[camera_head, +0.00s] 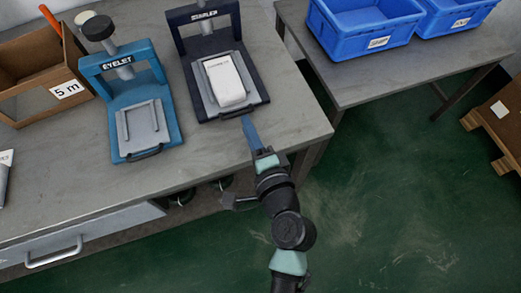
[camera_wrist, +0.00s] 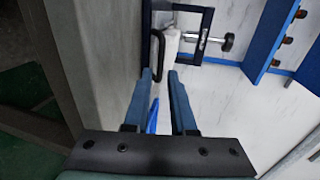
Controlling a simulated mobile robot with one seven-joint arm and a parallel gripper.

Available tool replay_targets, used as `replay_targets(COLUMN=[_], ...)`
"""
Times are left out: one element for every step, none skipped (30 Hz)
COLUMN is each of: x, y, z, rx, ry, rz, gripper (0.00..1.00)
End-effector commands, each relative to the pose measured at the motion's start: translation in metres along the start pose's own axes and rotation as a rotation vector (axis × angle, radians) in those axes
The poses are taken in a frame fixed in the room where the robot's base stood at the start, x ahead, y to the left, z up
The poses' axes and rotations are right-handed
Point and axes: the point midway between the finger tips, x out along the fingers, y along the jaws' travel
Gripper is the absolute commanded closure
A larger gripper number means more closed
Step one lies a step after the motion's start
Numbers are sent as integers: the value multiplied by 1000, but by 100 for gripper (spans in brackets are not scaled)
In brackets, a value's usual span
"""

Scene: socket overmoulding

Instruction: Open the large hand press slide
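The dark navy hand press (camera_head: 190,42) stands on the grey workbench, with a white block-shaped part (camera_head: 224,80) lying on its slide (camera_head: 207,101). The slide has a black bar handle at its front edge (camera_head: 246,110). In the wrist view the black handle (camera_wrist: 158,48) is just ahead of the fingertips, roughly in line with the gap. My gripper (camera_head: 246,120) has blue fingers and is close in front of the handle; whether it touches cannot be told. In the wrist view my gripper (camera_wrist: 159,75) is open, with nothing seen between the fingers.
Blue bins (camera_head: 365,30) sit on a second table (camera_head: 410,68) at the right. The bench's front edge lies under my arm; green floor is free in front.

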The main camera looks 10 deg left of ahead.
Motion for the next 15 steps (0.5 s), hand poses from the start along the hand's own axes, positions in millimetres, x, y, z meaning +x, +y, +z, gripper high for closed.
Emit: replay_targets(x=[-13, -20, -29, -35, -41, -49, -55, -60, -66, -70, -74, -78, -81, -83, -85], y=[2, 2, 2, 2, 1, 2, 2, 2, 1, 1, 1, 1, 1, 0, 0], z=[-1, -1, -1, 0, 0, 0, 0, 0, 0, 0, 0, 0, 0, 0, 0], rx=[1, 1, 0, 1, 0, 2, 0, 1, 0, 1, 1, 0, 0, 0, 1], ry=[4, 4, 4, 3, 3, 3, 3, 2, 2, 3, 2, 1, 1, 1, 0], rz=[3, 3, 3, 3, 3, 3, 3, 3, 2, 2, 2, 2, 1, 1, 0], gripper=[76, 76, 76, 76, 76, 76, 76, 76, 76, 76, 76, 76, 76, 76, 76])
